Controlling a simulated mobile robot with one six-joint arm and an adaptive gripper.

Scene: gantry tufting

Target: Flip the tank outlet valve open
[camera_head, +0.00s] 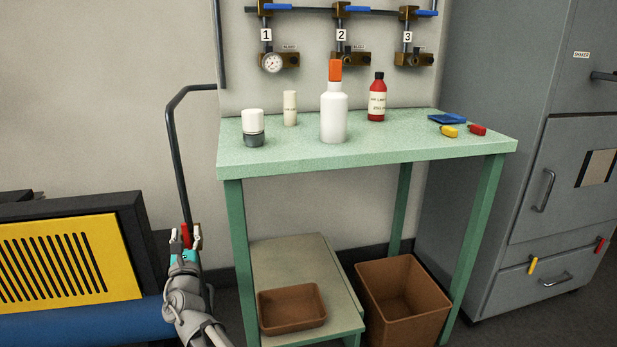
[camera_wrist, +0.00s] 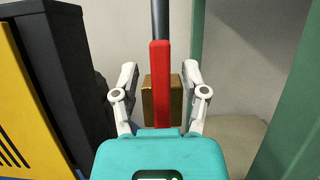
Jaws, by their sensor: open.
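The valve has a red lever (camera_wrist: 160,85) standing upright in front of a brass body (camera_wrist: 176,94) on a dark vertical pipe (camera_wrist: 160,18). In the head view the red lever (camera_head: 193,237) shows at the lower left, on the dark pipe (camera_head: 174,140) that bends up to the wall. My gripper (camera_wrist: 160,82) is open, with one finger on each side of the red lever and gaps to both. In the head view my gripper (camera_head: 185,238) is at the lever. The lever's lower end is hidden behind the gripper's teal body.
A yellow slatted panel (camera_head: 68,266) in a dark housing stands close left. A green table (camera_head: 365,150) with bottles stands right, its leg (camera_head: 241,260) near my arm. A brown bin (camera_head: 400,300) and a shallow brown tray (camera_head: 291,308) are below.

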